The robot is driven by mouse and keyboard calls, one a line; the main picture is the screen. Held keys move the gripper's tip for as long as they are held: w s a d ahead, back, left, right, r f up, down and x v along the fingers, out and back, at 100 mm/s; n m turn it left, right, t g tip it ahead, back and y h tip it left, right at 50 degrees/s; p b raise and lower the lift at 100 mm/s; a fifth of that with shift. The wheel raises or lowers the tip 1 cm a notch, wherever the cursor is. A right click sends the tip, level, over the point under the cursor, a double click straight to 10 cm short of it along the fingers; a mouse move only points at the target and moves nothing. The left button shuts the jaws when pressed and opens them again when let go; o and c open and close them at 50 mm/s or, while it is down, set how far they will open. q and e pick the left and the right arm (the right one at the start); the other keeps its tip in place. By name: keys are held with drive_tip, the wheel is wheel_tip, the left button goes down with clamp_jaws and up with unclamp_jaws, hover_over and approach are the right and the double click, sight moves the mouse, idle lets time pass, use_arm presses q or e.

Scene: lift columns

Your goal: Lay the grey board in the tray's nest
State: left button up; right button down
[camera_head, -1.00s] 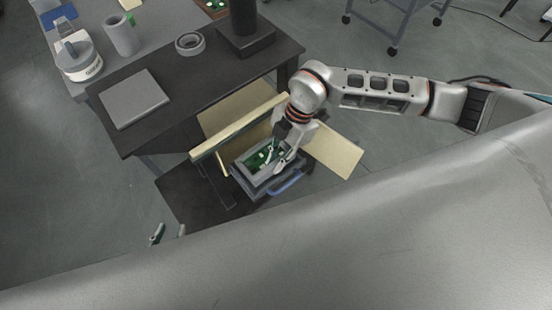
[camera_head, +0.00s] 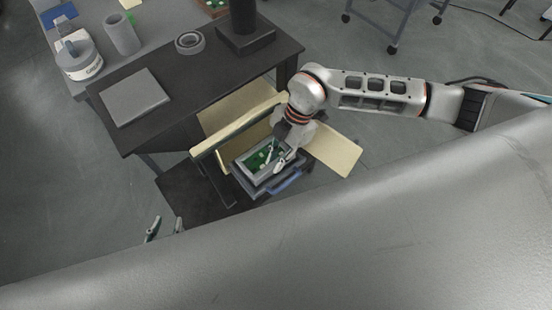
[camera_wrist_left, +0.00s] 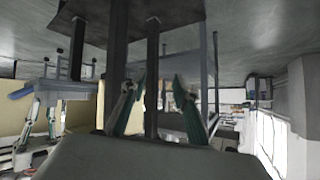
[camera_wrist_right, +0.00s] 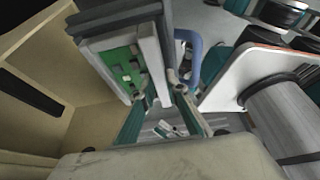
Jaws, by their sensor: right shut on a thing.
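A flat grey square slab (camera_head: 135,97), the only grey board-like thing I make out, lies on the dark table (camera_head: 215,75). A grey-walled tray (camera_head: 240,164) with a green board (camera_head: 262,157) inside is beside the table. It also shows in the right wrist view (camera_wrist_right: 151,62), tilted there. My right gripper (camera_head: 279,160) is at the tray's right side. Its fingers (camera_wrist_right: 159,87) are shut on what looks like the tray's wall; the contact is partly hidden. My left gripper (camera_head: 166,226) is low at the left, empty, its fingers (camera_wrist_left: 157,82) apart.
A blue handle (camera_head: 286,181) sits at the tray's near side. Pale wooden panels (camera_head: 335,150) stand around the tray. A grey ring (camera_head: 190,42) and a dark column base (camera_head: 245,40) are on the table. Open floor (camera_head: 400,125) lies to the right.

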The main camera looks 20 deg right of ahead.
use_arm(q)
drive_tip(key=shift+s+d+f, duration=0.1)
drive_tip(key=shift+s+f, duration=0.3)
drive_tip(key=shift+s, duration=0.15)
use_arm(e)
drive_tip(key=c, duration=1.9)
unclamp_jaws()
drive_tip(key=shift+f, duration=0.1)
drive_tip(key=shift+o, duration=0.3)
drive_tip(key=shift+s, duration=0.1)
drive_tip(key=o, duration=0.4)
use_arm(q)
drive_tip(key=shift+w+r, duration=0.45)
drive_tip(key=shift+w, duration=0.15)
drive_tip(key=shift+s+f, duration=0.15)
drive_tip(key=shift+s, duration=0.05)
drive_tip(key=shift+s+f, duration=0.1)
drive_tip(key=shift+s, duration=0.15)
use_arm(e)
drive_tip(key=shift+r, duration=0.2)
